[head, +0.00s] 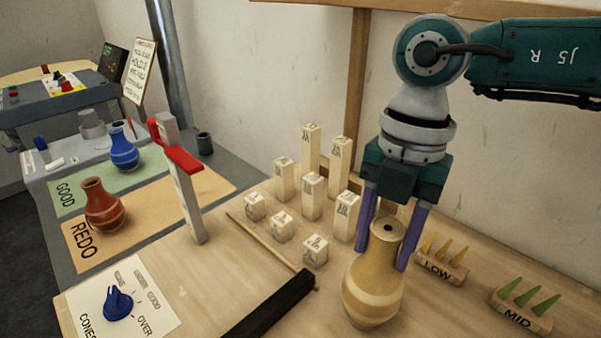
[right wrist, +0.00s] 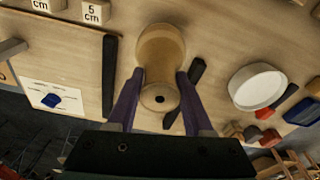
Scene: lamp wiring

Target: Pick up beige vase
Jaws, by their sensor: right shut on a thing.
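The beige vase (head: 370,295) stands upright at the front right of the wooden table in the head view, with a paler band round its body. My right gripper (head: 384,250) comes down from above, its two purple fingers on either side of the vase's neck, shut on it. The right wrist view shows the same vase (right wrist: 160,48) with its dark mouth between the fingers (right wrist: 160,76). I cannot tell whether its base touches the table. My left gripper is not in view.
Several marked wooden blocks (head: 312,195) stand behind and left of the vase. A black bar (head: 268,308) lies to its left; LOW (head: 440,268) and MID (head: 520,315) cone holders are right. A red vase (head: 102,207) and blue vase (head: 123,150) stand on REDO and GOOD mats.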

